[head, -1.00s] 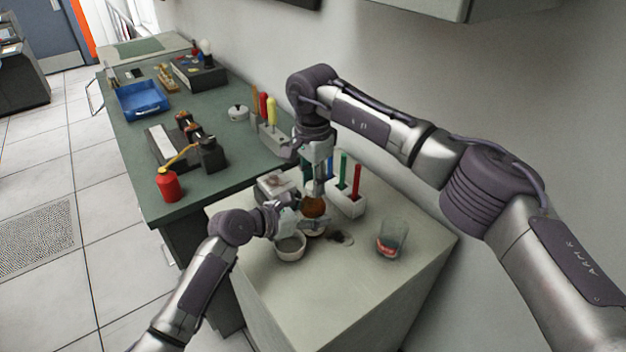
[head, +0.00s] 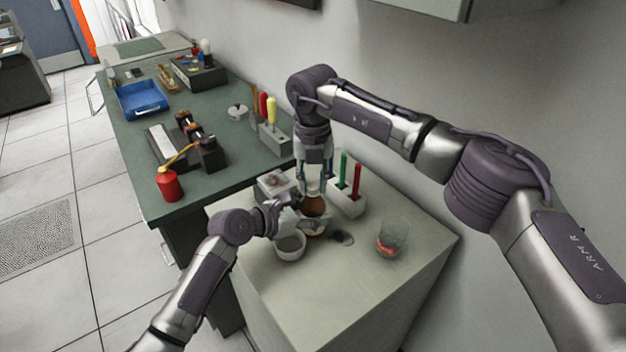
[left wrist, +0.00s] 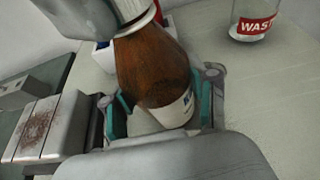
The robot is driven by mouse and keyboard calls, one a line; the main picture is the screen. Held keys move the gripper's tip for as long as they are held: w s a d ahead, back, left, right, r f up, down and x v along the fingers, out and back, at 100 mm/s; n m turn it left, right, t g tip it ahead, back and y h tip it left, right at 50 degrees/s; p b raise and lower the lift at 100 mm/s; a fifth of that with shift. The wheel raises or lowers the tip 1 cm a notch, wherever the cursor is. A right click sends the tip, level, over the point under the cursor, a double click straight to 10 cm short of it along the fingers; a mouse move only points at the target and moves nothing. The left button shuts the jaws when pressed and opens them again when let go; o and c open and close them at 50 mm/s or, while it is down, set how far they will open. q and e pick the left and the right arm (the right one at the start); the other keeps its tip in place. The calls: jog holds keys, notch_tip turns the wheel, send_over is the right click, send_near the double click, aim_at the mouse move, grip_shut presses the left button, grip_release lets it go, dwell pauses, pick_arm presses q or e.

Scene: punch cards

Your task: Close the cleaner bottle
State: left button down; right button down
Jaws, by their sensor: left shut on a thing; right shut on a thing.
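The cleaner bottle, brown with a white label, stands upright on the pale cabinet top; it shows in the head view (head: 314,208) and the left wrist view (left wrist: 155,72). My left gripper (head: 304,221) is shut around its body from the left, with a finger on each side in the left wrist view (left wrist: 163,104). My right gripper (head: 312,190) points straight down over the bottle's top and is shut on the cap. It meets the neck in the left wrist view, so the cap and mouth are hidden.
A glass waste jar (head: 391,238) is at right, a tool rack (head: 346,205) behind, and a small box (head: 275,184) behind left. The cabinet's front is clear.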

jog(key=c, duration=0.8)
grip_release()
jog(key=shift+o, duration=0.2)
notch_tip(320, 180, up, 8)
jog(key=shift+f, duration=0.2)
pick_arm(q)
jog(key=shift+c, duration=1.2)
grip_release()
jog(key=shift+a, duration=0.1)
jog(key=v, duration=1.2)
